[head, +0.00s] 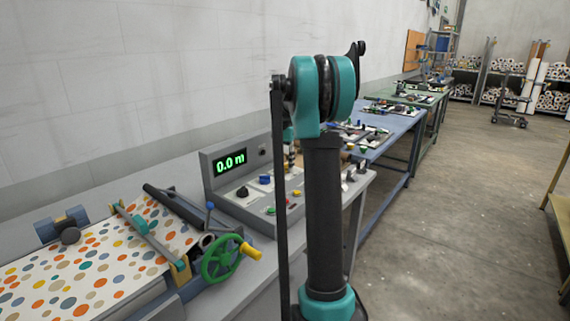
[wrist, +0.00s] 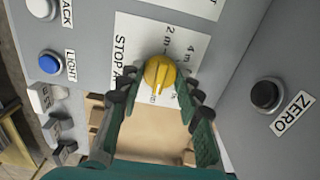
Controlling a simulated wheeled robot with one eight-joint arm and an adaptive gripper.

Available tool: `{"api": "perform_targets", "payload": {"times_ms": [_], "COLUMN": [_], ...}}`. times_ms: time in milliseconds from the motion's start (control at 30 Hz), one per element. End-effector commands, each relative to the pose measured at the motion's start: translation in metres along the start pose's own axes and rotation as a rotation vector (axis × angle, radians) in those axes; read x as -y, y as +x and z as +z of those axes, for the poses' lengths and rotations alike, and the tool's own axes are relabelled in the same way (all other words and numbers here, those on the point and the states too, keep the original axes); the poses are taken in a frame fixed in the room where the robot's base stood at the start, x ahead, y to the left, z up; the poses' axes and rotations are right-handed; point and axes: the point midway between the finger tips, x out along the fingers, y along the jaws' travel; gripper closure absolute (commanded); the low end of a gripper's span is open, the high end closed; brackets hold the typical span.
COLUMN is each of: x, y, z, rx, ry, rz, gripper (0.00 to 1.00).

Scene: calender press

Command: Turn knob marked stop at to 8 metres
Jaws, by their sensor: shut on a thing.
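The yellow knob (wrist: 158,72) sits on a white plate (wrist: 196,48) lettered "STOP A…", with the marks "2 m" and "4 m" on its upper side in the wrist view. The knob's ridge points down in that picture, towards a small mark too hidden to read. My gripper (wrist: 158,84) has one finger on each side of the knob and is shut on it. The fingers hide part of the lettering. In the head view my arm stands in front of the panel and hides the gripper's hold.
A display (head: 230,163) on the grey console reads 0.0 m. A black ZERO button (wrist: 267,95) and a blue LIGHT button (wrist: 50,63) flank the knob. A green handwheel (head: 221,258) stands beside dotted sheeting (head: 85,262).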

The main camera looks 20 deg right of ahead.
Motion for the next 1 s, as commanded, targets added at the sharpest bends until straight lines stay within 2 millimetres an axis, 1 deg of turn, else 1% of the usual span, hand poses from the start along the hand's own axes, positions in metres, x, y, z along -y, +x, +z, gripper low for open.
{"api": "perform_targets", "payload": {"times_ms": [267,700,1000], "x": [0.0000,0.0001,0.0001], "y": [-0.0001,-0.0002,-0.0002], "z": [-0.0001,-0.0001,-0.0001], "rx": [0.000,0.000,0.000], "ry": [-0.129,-0.492,-0.678], "rz": [0.000,0.000,0.000], "gripper": [0.94,0.94,0.94]}}
